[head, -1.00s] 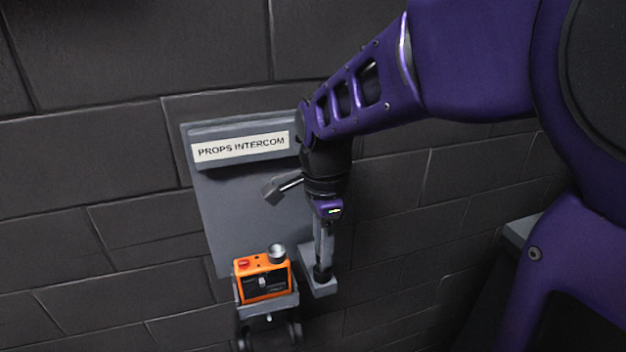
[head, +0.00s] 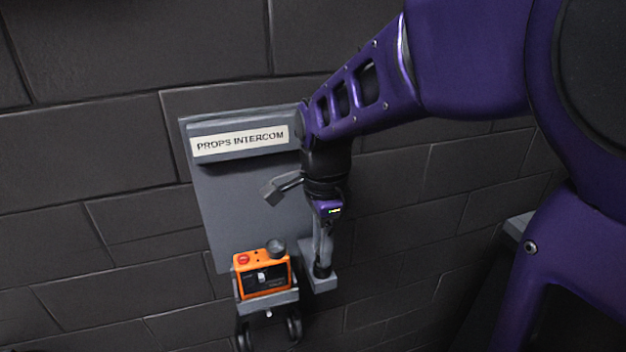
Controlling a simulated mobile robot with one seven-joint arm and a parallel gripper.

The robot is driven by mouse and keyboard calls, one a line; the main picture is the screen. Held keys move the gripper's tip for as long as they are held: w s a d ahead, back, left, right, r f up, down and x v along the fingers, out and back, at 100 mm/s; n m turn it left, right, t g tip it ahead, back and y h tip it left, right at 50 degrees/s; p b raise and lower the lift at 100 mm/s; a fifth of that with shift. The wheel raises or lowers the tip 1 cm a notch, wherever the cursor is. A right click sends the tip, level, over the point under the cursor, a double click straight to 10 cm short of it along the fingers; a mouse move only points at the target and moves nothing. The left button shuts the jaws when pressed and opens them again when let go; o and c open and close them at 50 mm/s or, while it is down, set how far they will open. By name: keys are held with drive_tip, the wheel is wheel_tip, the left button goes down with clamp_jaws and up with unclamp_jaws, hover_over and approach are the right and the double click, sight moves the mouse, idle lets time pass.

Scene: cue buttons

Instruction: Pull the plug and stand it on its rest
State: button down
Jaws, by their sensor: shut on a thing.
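My gripper (head: 322,255) points down at the right side of the grey wall panel. It is shut on a small dark plug (head: 322,271); the fingers hide its upper part. The plug is upright at a small grey ledge (head: 321,285), which looks like the rest. I cannot tell whether its lower end touches the ledge. An orange intercom box (head: 263,274) sits in a grey holder left of the ledge. It has a red button and a round dark knob on top.
The grey panel (head: 225,215) carries a "PROPS INTERCOM" sign (head: 240,141). A grey angled piece (head: 271,192) sticks out left of my wrist. Dark looped parts (head: 293,328) hang under the box. A grey surface edge (head: 519,226) shows at right.

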drive_tip(key=shift+f, duration=0.3)
drive_tip(key=c, duration=0.6)
unclamp_jaws()
drive_tip(key=shift+r, duration=0.1)
